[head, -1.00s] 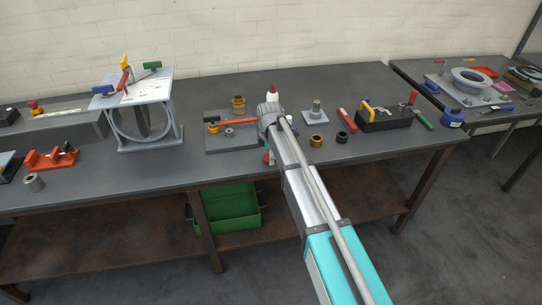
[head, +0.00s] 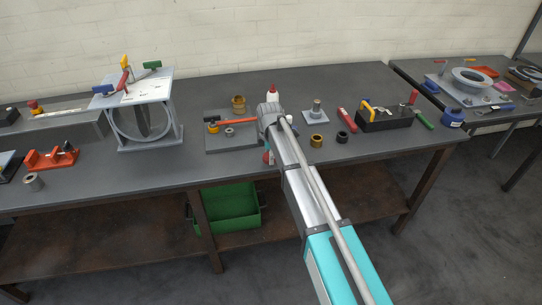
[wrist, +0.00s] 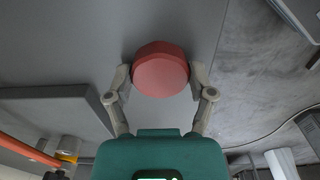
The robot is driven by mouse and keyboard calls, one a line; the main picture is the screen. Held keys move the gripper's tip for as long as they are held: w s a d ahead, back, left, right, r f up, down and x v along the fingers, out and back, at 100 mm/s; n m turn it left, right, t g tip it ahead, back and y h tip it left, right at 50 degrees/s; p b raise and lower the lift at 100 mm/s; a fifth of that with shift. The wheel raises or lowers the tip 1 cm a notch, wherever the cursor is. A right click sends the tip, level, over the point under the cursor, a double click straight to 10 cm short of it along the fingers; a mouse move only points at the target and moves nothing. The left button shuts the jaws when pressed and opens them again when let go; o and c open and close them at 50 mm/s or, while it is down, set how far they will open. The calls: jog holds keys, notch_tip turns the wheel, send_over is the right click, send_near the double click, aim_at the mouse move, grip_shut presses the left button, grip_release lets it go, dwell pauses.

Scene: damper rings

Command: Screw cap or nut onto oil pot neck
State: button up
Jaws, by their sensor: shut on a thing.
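My gripper (wrist: 161,74) is shut on a red cap (wrist: 160,72), with one finger on each side of it in the wrist view. The cap is a broad, faceted disc seen face on. In the head view a small red part (head: 267,157) shows beside my wrist near the front of the bench, and my arm hides most of the gripper. I cannot tell from these views whether the cap sits on an oil pot neck, as anything beneath it is hidden.
A grey plate with a hammer (head: 212,123) and rings lies left of my wrist. Right are a plate with a post (head: 316,112), a brass ring (head: 317,141), a black ring (head: 342,137) and a tool block (head: 385,122). The bench's front edge is close.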

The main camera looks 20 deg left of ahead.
jog(key=shift+s+r+p, duration=0.1)
jog(key=shift+r+p, duration=2.85)
jog(key=shift+r, duration=0.1)
jog(key=shift+s+f, duration=0.1)
